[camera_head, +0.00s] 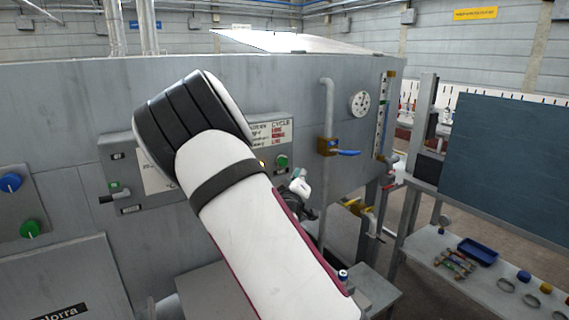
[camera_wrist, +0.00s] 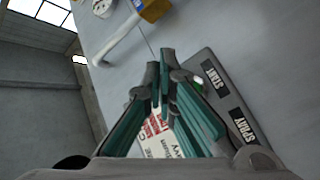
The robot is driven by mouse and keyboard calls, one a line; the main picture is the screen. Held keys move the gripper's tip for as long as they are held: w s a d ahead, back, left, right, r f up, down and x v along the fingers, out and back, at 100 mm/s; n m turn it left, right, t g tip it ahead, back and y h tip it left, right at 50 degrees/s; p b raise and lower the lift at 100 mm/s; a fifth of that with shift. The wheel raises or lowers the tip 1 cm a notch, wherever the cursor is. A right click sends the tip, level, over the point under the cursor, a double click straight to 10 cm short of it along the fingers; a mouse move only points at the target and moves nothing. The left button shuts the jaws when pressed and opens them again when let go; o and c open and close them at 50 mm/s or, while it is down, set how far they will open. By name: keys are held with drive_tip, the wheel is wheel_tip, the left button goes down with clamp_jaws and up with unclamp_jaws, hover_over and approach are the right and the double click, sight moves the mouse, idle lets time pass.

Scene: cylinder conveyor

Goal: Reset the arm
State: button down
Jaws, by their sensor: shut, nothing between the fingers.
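My arm reaches up and forward across the middle of the head view, in front of a large grey machine (camera_head: 60,100). My gripper (camera_wrist: 162,75) shows in the wrist view with its teal-lined fingers together and nothing between them. In the head view it is mostly hidden behind my arm, with a small part showing by the machine's control panel. In the wrist view a grey panel with START and SPRAY labels (camera_wrist: 225,95) lies just beyond the fingers on the right. I cannot tell whether the fingers touch it.
A pipe with a blue-handled valve (camera_head: 347,152) and a round gauge (camera_head: 359,104) are on the machine to the right of my arm. A side table (camera_head: 430,243) holds a blue tray (camera_head: 478,251) and small parts. A dark board (camera_head: 510,160) stands above it. Floor shows between machine and table.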

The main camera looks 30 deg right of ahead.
idle(0.6)
drive_tip(key=s+a+r+m+g+y, duration=0.1)
drive_tip(key=s+a+r+g+y, duration=0.1)
drive_tip(key=s+a+y, duration=0.55)
drive_tip(key=s+a+r+m+g+y, duration=0.2)
drive_tip(key=s+a+y, duration=0.3)
drive_tip(key=a, duration=0.5)
drive_tip(key=s+a+r+n+g, duration=0.1)
drive_tip(key=s+a+g, duration=0.1)
drive_tip(key=s, duration=1)
drive_tip(key=s+a+r+n+g, duration=0.1)
drive_tip(key=s+a, duration=0.3)
drive_tip(key=s, duration=0.9)
drive_tip(key=shift+a+r+g, duration=0.35)
drive_tip(key=shift+g, duration=0.35)
